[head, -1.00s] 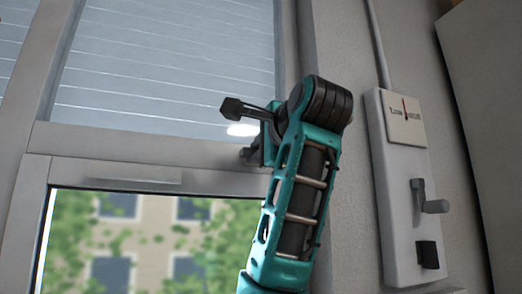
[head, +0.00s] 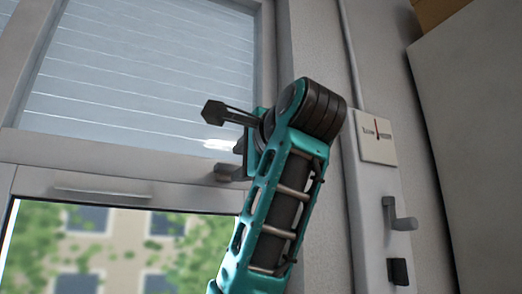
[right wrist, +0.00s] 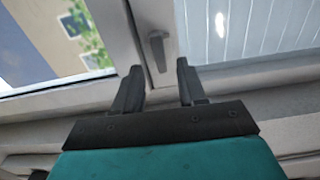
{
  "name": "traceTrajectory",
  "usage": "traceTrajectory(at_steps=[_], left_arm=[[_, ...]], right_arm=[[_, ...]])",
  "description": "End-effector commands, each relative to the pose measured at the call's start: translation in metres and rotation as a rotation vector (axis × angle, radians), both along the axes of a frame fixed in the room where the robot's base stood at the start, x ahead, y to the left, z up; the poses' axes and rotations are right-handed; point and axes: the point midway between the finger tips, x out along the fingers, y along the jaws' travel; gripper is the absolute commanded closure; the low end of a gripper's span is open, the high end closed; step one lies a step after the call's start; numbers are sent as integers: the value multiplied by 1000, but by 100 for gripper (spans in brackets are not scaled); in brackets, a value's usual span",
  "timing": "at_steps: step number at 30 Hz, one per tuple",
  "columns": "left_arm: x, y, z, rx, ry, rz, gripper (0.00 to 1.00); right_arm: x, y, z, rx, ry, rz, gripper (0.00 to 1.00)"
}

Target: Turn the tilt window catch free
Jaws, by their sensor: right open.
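The window catch (right wrist: 158,48) is a small grey lever on the pale frame, in the right wrist view just beyond the gap between my fingertips. In the head view it looks like the grey piece (head: 231,172) on the crossbar, partly hidden by my arm. My right gripper (right wrist: 159,72) is open, with one dark finger on each side of the gap and nothing held. In the head view the right gripper (head: 222,122) sits just above the catch, in front of the tilt window (head: 140,75). I cannot tell whether a finger touches the catch. My left gripper is not in view.
A large grey cabinet (head: 475,130) stands at the far right. A lower window (head: 110,245) shows trees and a building.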

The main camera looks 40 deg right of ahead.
Motion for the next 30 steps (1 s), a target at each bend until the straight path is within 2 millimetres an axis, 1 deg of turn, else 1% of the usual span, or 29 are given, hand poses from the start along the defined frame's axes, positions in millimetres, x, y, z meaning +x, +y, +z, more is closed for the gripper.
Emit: traceTrajectory(at_steps=[1,5,15,21,30], left_arm=[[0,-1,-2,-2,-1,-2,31],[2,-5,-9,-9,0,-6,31],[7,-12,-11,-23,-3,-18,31],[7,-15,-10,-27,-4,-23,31],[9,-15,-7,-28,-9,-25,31]], right_arm=[[-13,4,0,-1,-8,2,59],[-44,13,-3,1,-9,10,59],[-81,21,0,1,-5,5,59],[-90,22,0,-1,-1,2,59],[-91,22,0,-1,0,0,59]])
